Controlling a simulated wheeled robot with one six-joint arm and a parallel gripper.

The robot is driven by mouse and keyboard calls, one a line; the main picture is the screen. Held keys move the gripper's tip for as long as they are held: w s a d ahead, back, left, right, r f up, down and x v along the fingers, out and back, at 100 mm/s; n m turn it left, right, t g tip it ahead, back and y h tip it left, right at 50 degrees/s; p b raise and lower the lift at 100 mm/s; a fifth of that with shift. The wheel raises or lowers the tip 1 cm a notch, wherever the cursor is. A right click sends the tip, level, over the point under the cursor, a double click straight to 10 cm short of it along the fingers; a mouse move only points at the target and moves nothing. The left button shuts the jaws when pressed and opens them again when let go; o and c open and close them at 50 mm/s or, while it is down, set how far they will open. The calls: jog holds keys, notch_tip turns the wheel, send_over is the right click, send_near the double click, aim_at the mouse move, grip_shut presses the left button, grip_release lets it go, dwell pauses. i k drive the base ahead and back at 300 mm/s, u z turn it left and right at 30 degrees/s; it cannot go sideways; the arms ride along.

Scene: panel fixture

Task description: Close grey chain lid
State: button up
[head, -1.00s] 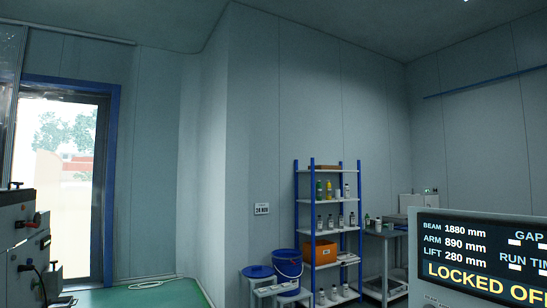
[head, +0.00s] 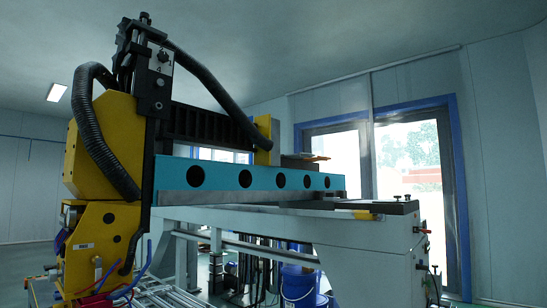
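I cannot make out a grey chain lid in the head view. A large gantry machine (head: 125,150) with a yellow body fills the left and middle. A black ribbed channel (head: 205,125), perhaps a cable chain, runs along the top behind a teal beam (head: 270,180) with several round dark holes. A grey strip (head: 220,198) lies along the beam's lower edge. My gripper is not in view.
A light grey machine frame (head: 375,240) with a dark flat top part (head: 388,206) stands at the right. Thick black hoses (head: 92,130) arch over the yellow body. A blue bucket (head: 298,283) stands beneath the beam. Blue-framed glass doors (head: 405,160) are behind.

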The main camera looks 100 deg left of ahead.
aim_at(300, 155)
jog(key=u, duration=2.65)
jog(key=i, duration=3.2)
jog(key=u, duration=0.7)
